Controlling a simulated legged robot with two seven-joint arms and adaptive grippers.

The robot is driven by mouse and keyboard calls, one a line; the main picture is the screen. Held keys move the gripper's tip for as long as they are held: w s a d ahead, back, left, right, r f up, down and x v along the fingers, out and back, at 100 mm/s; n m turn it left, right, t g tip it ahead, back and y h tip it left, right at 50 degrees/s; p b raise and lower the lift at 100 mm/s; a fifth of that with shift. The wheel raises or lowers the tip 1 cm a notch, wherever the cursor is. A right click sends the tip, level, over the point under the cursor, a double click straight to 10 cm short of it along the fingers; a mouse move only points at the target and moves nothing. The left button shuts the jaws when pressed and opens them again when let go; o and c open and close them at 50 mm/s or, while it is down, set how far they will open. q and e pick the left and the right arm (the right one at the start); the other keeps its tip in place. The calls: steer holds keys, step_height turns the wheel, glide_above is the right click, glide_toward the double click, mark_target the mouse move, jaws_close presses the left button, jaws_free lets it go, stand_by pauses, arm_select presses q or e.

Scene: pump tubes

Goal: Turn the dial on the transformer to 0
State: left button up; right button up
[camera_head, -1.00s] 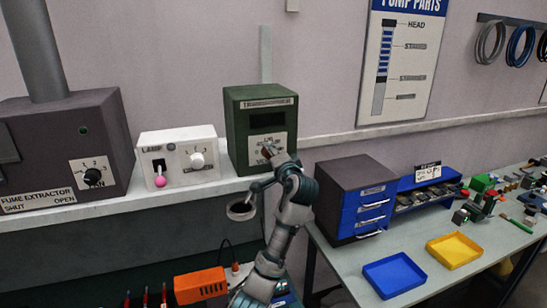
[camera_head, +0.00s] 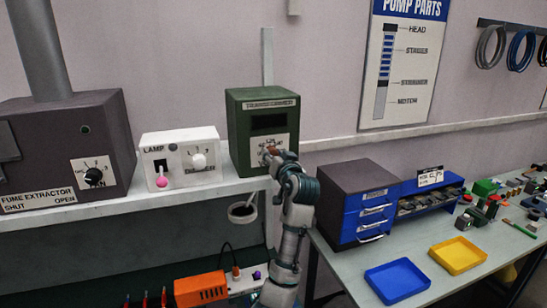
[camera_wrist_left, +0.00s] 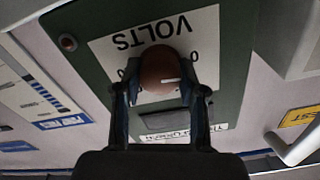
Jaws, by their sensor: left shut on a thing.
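The transformer (camera_head: 240,134) is a dark green box on the white shelf, with a black display window and a white dial plate. My left gripper (camera_head: 271,157) is at its front and hides most of the dial in the head view. In the left wrist view, the round reddish-brown dial (camera_wrist_left: 160,66) sits on the white plate marked VOLTS, which appears upside down. A white pointer line on it points toward picture right. My left gripper (camera_wrist_left: 162,92) has one finger on each side of the dial and is shut on it. My right gripper is not in view.
A white lamp box (camera_head: 181,158) with a pink-tipped switch and a dark fume extractor (camera_head: 70,148) stand left on the shelf. A small round cup (camera_head: 242,212) is below the shelf edge. A blue drawer cabinet (camera_head: 357,203) and trays are on the right bench.

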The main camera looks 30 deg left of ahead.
arm_select(q)
steer(key=shift+w+f+n, duration=0.1)
steer(key=shift+f+n, duration=0.3)
steer(key=shift+n, duration=0.1)
steer(key=shift+r, duration=0.1)
steer(key=o, duration=1.1)
steer(key=shift+c, duration=0.2)
steer(key=shift+o, duration=0.4)
steer(key=shift+w+r, duration=0.1)
steer(key=shift+d, duration=0.1)
steer(key=v, duration=1.2)
